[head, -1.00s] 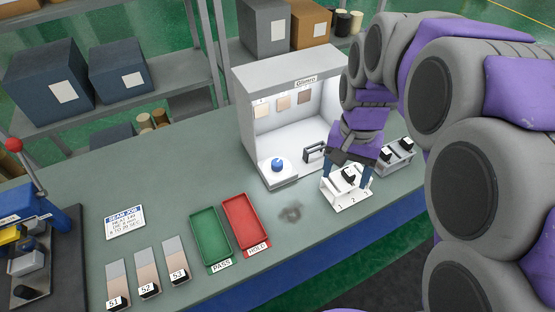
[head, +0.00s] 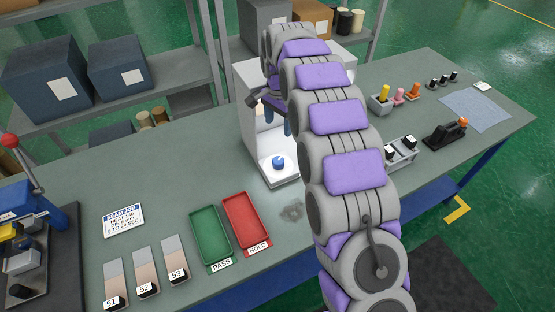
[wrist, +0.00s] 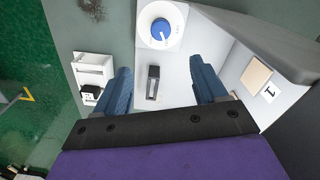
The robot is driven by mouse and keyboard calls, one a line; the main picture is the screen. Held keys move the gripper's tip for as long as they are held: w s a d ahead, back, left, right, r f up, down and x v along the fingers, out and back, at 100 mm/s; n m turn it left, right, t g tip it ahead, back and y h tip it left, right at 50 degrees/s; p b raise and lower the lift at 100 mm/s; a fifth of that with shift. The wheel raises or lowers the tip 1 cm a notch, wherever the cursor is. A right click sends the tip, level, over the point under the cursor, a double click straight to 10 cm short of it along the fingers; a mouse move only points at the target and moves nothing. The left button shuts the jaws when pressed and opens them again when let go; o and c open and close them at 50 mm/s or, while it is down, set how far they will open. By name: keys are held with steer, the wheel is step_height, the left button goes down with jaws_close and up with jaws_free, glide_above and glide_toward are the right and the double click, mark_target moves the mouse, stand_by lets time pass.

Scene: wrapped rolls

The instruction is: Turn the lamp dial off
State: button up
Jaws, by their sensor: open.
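The blue lamp dial (head: 278,163) sits on the white floor of the light booth (head: 270,177), near its front left. In the wrist view the dial (wrist: 160,28) is at the top middle, on a white round plate, with a pale pointer mark on it. My gripper (wrist: 162,80) is open and empty, with its two blue fingers apart and the dial beyond their tips. In the head view my gripper (head: 278,118) is at the booth's opening, above the dial and apart from it. My arm hides most of the booth.
A black handle-like block (wrist: 153,82) stands on the booth floor between my fingers in the wrist view. The booth's side wall (wrist: 240,70) is close on the right. Green (head: 209,235) and red (head: 245,222) trays lie in front.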

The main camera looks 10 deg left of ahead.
mark_target(278, 160)
step_height(278, 160, down, 18)
steer(key=b, duration=0.3)
steer(key=shift+a+r, duration=0.1)
steer(key=shift+a, duration=0.05)
stand_by(0.4)
steer(key=shift+r, duration=0.1)
steer(key=c, duration=1.1)
